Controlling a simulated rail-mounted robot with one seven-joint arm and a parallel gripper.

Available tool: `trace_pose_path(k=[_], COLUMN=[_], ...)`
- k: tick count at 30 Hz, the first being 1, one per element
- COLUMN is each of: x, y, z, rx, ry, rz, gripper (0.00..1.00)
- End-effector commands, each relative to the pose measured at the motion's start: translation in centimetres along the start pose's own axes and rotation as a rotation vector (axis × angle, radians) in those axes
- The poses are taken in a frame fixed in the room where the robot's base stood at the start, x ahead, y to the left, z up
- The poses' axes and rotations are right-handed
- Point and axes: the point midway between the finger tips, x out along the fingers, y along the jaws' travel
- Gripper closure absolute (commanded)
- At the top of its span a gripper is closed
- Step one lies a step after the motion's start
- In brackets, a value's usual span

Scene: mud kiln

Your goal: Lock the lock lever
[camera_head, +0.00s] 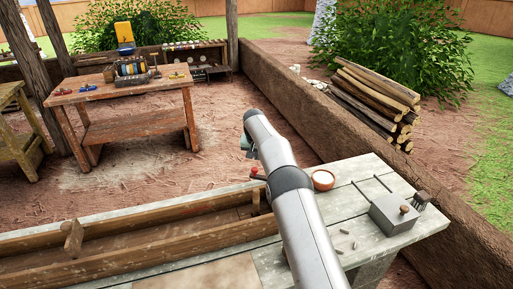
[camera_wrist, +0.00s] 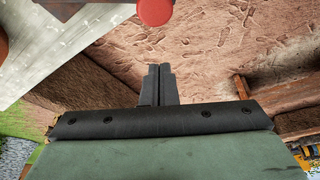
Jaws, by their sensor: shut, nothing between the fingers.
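A red round knob (camera_head: 254,171), which looks like the end of the lock lever, shows just left of my arm at the far edge of the bench. Its dark shaft runs toward my arm and is partly hidden by it. The knob also shows in the wrist view at the top centre (camera_wrist: 155,12), cut by the frame edge. My gripper (camera_wrist: 158,70) has its two dark fingers together with nothing between them. They are apart from the knob in the picture, below it. In the head view the gripper is mostly hidden behind my arm.
A long wooden trough (camera_head: 130,237) lies along the grey bench (camera_head: 378,167). A terracotta bowl (camera_head: 323,180) and a grey box (camera_head: 392,214) with a wooden knob stand right of my arm. Behind are open dirt ground, a wooden table (camera_head: 125,91) and a low mud wall (camera_head: 300,100).

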Motion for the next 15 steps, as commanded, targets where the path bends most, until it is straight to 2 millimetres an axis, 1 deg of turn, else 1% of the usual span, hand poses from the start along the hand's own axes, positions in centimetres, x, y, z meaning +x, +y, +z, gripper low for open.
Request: trace_pose_path(k=[1, 15], x=[-0.5, -1.1], y=[-0.1, -0.1], z=[0.1, 3.1], rx=[-0.001, -0.001], ry=[0.003, 0.003], rz=[-0.001, -0.001], gripper=[1.00, 1.00])
